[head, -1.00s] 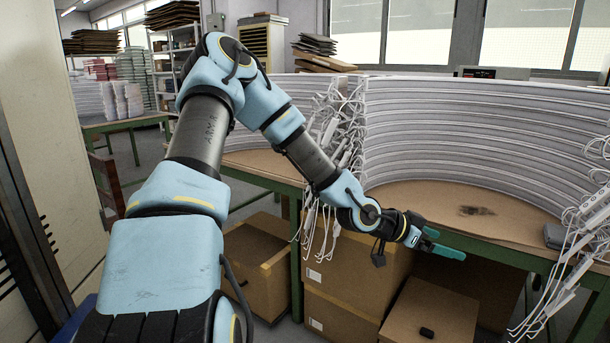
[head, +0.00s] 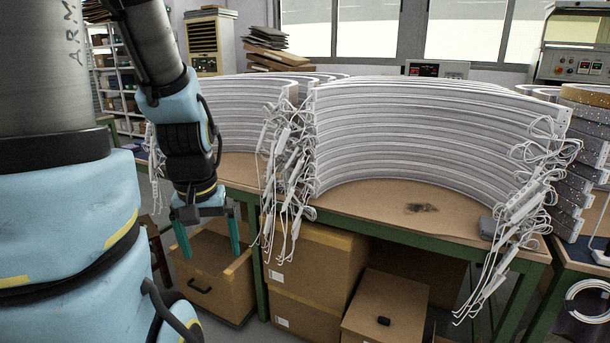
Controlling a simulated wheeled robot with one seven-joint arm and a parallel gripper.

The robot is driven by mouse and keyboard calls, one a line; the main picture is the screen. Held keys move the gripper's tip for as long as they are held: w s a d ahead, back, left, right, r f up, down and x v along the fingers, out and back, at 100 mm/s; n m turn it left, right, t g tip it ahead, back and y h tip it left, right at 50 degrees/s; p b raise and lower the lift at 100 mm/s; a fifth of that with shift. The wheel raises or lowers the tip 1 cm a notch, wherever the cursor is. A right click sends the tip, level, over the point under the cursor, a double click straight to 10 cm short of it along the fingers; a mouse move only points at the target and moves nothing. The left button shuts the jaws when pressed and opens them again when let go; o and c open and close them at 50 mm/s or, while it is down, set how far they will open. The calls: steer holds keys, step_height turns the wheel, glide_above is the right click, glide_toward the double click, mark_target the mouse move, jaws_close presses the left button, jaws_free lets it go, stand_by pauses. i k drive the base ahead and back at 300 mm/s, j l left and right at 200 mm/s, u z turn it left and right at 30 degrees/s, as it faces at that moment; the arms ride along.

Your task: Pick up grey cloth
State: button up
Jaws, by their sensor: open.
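A small folded grey cloth (head: 487,228) lies on the brown top of the green-framed table (head: 385,213), near its right front edge, just left of a bundle of hanging white cables. My gripper (head: 208,241) points down with its two teal fingers apart and empty. Nothing lies between the fingers.
Stacked white curved strips (head: 430,130) stand behind the cloth. White cables and connectors (head: 525,215) hang over the table edge to its right, and another bundle (head: 285,170) hangs at left. Cardboard boxes (head: 315,270) sit below. The tabletop around a dark stain (head: 421,208) is clear.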

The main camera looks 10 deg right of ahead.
mark_target(487, 225)
steer(key=z, duration=1.1)
steer(key=i+l+u, duration=0.45)
steer(key=l, duration=0.25)
steer(key=i+l+u, duration=0.2)
steer(key=i+l, duration=0.1)
steer(key=l, duration=0.1)
